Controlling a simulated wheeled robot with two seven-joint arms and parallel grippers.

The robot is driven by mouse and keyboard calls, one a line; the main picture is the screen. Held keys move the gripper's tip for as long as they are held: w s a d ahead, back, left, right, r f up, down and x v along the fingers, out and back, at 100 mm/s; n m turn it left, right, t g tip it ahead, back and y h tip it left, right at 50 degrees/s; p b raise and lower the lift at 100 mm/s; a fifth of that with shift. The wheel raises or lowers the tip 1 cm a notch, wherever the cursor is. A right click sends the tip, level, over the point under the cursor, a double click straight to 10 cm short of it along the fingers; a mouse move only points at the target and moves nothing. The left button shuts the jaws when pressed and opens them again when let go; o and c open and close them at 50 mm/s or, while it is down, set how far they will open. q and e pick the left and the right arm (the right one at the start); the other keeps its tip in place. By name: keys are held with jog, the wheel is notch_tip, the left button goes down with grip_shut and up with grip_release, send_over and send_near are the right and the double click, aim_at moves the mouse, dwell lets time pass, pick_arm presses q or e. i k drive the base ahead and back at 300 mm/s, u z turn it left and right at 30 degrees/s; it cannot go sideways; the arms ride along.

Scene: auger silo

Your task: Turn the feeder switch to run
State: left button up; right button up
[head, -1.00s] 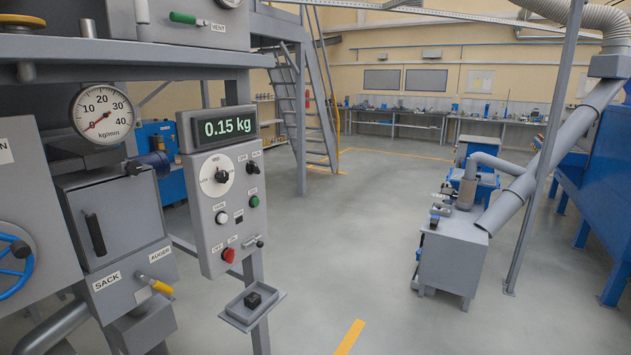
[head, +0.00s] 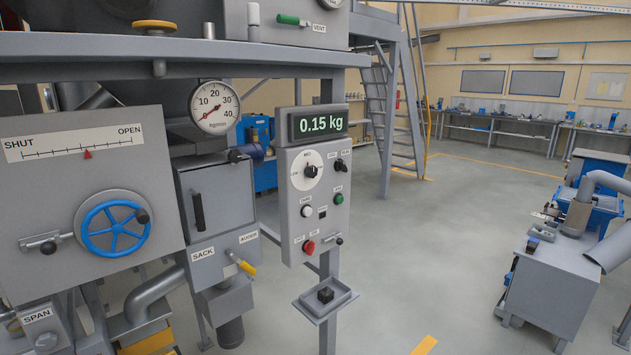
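The grey control panel (head: 316,212) stands left of the middle in the head view, with a green-lit display (head: 318,124) reading 0.15 kg on top. A small black switch (head: 340,167) sits at its upper right between two tiny labels; I cannot read them or its setting surely. A black pointer knob (head: 311,171) on a white round dial is left of it. Below are a white button (head: 307,211), a green button (head: 338,199) and a red knob (head: 308,247). No marking clearly names the feeder switch. Neither of my grippers is in view.
Left of the panel are a grey door (head: 219,206), a yellow-tipped auger lever (head: 244,266) and a blue handwheel (head: 115,229). A small tray (head: 325,303) juts out below the panel. A grey machine (head: 550,290) stands at right. Open floor (head: 440,230) lies between.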

aim_at(340, 164)
jog(key=z, duration=0.45)
jog(key=k, duration=1.1)
jog(key=z, duration=1.2)
jog(key=i, duration=2.1)
jog(key=z, duration=0.2)
jog(key=i, duration=2.1)
jog(key=u, duration=0.95)
jog(key=i, duration=1.05)
jog(key=u, duration=1.75)
jog(key=i, duration=0.8)
jog(key=u, duration=0.45)
